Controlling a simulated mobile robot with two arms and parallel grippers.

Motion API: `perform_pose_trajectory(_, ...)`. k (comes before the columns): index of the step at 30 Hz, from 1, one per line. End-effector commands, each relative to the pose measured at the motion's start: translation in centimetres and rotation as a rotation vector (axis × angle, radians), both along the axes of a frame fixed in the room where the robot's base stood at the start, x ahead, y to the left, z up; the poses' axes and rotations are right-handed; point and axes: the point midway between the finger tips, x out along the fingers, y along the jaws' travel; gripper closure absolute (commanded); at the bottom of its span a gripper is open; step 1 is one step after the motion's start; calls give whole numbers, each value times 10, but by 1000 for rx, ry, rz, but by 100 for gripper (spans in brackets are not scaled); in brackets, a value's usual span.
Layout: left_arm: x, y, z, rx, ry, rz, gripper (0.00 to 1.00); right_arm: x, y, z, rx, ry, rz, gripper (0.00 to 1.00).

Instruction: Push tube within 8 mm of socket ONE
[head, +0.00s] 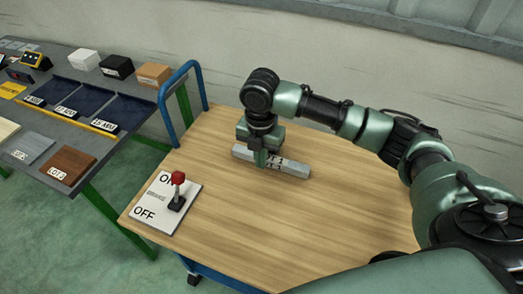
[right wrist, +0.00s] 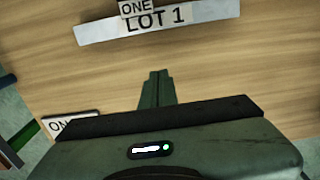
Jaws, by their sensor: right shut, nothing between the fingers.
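A grey bar marked LOT 1 (head: 295,168), which looks like the tube, lies on the wooden table top. In the right wrist view the bar (right wrist: 205,18) crosses the top of the picture. A small block marked ONE (right wrist: 137,8) shows at the bar's upper edge there; I cannot tell whether they touch. My right gripper (head: 260,162) is shut and empty, pointing down at the bar and hiding part of it. In the right wrist view its fingertips (right wrist: 158,74) appear below the bar, with wood between. My left gripper is not in view.
An ON/OFF brake plate (head: 156,212) with a red-knobbed lever (head: 178,178) stands at the table's left corner. A blue rail (head: 181,98) rises at the table's edge. A grey side bench (head: 90,92) holds trays and boxes. The table's front right is clear.

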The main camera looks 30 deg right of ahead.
Motion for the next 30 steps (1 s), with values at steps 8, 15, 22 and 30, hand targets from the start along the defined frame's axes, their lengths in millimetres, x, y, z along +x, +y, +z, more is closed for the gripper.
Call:
perform_pose_trajectory(8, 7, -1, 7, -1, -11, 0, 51, -1, 0, -61, -1, 4, -1, 100)
perform_pose_trajectory(15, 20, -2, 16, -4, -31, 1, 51, 20, -22, -66, -2, -1, -2, 100)
perform_pose_trajectory(22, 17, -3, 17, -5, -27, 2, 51, 26, -30, -67, -1, 0, 1, 100)
perform_pose_trajectory(30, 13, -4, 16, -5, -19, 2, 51, 27, -30, -67, -1, -1, 1, 100)
